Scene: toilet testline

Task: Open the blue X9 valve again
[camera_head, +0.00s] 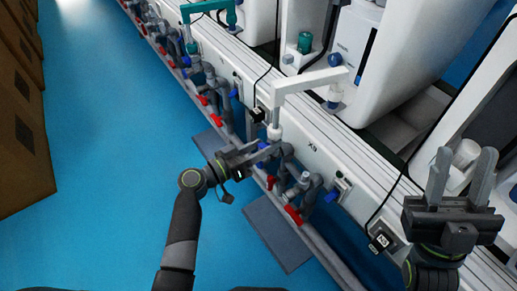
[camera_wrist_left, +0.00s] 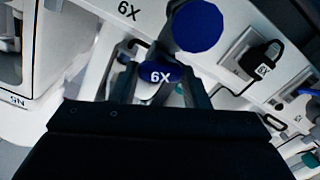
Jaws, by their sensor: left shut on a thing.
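The blue X9 valve handle (camera_wrist_left: 160,73) shows in the left wrist view, its label upside down, between the two fingers of my left gripper (camera_wrist_left: 157,80). In the head view my left gripper (camera_head: 268,153) reaches from the left to the pipes below the X9 panel label (camera_head: 313,149), shut on the handle. The fingers partly hide the handle there. My right gripper (camera_head: 463,168) is at the right of the head view, fingers apart and empty, away from the valve.
Red valve handles (camera_head: 293,214) sit on the pipes just below, and another blue handle (camera_head: 331,195) is to the right. A larger blue round part (camera_wrist_left: 197,25) is close beside the X9 handle. Blue floor (camera_head: 110,215) is clear at left, by brown boxes (camera_head: 22,110).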

